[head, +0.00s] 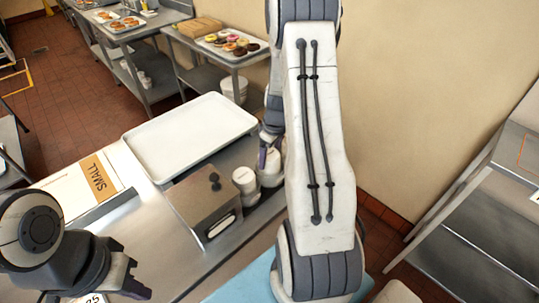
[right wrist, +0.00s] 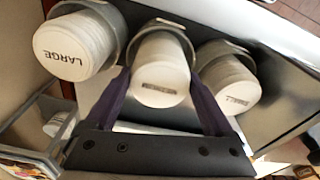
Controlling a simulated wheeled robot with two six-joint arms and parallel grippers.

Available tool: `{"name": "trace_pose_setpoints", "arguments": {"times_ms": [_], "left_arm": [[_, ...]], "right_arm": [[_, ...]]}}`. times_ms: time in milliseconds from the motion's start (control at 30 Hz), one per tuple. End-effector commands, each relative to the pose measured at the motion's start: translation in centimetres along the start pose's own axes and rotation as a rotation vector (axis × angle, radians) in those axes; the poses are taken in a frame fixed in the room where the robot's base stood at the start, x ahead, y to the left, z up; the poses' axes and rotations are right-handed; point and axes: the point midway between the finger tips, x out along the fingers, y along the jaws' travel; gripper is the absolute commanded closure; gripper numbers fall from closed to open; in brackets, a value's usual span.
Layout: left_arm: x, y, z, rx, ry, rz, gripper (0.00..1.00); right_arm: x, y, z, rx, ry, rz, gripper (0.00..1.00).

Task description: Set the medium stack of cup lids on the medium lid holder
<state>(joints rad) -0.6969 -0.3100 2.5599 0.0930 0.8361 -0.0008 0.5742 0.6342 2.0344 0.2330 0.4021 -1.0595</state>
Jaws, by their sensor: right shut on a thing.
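In the right wrist view the medium stack of cup lids (right wrist: 160,82), white with a small blurred label, is between the two dark fingers of my right gripper (right wrist: 165,100), which is shut on it. The stack's far end lies within the round metal ring of the middle lid holder (right wrist: 160,24); whether it is fully seated I cannot tell. In the head view my right gripper (head: 268,158) is at the lid holders, partly hidden by my arm. My left gripper (head: 138,277) is at the lower left, open and empty.
A stack marked LARGE (right wrist: 75,45) and one marked SMALL (right wrist: 228,85) stand in rings on either side. The white tray is empty.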

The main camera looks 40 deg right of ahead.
Motion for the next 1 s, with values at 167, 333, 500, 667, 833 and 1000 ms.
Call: {"name": "trace_pose_setpoints", "arguments": {"times_ms": [167, 333, 500, 667, 833, 1000], "left_arm": [[0.37, -0.03, 0.02, 0.0, 0.0, 0.0, 1.0], [0.32, -0.02, 0.02, 0.0, 0.0, 0.0, 1.0], [0.31, -0.02, 0.02, 0.0, 0.0, 0.0, 1.0], [0.33, -0.02, 0.02, 0.0, 0.0, 0.0, 1.0], [0.62, -0.05, 0.04, 0.0, 0.0, 0.0, 1.0], [0.6, -0.04, 0.03, 0.0, 0.0, 0.0, 1.0]], "right_arm": [[0.05, -0.01, 0.13, 0.0, 0.0, 0.0, 0.71], [-0.03, -0.01, 0.13, 0.0, 0.0, 0.0, 0.71], [-0.03, -0.02, 0.13, 0.0, 0.0, 0.0, 0.71], [-0.02, -0.02, 0.13, 0.0, 0.0, 0.0, 0.71], [0.04, -0.01, 0.13, -0.001, 0.0, 0.0, 0.71], [-0.04, -0.02, 0.13, -0.001, 0.0, 0.0, 0.71]]}}
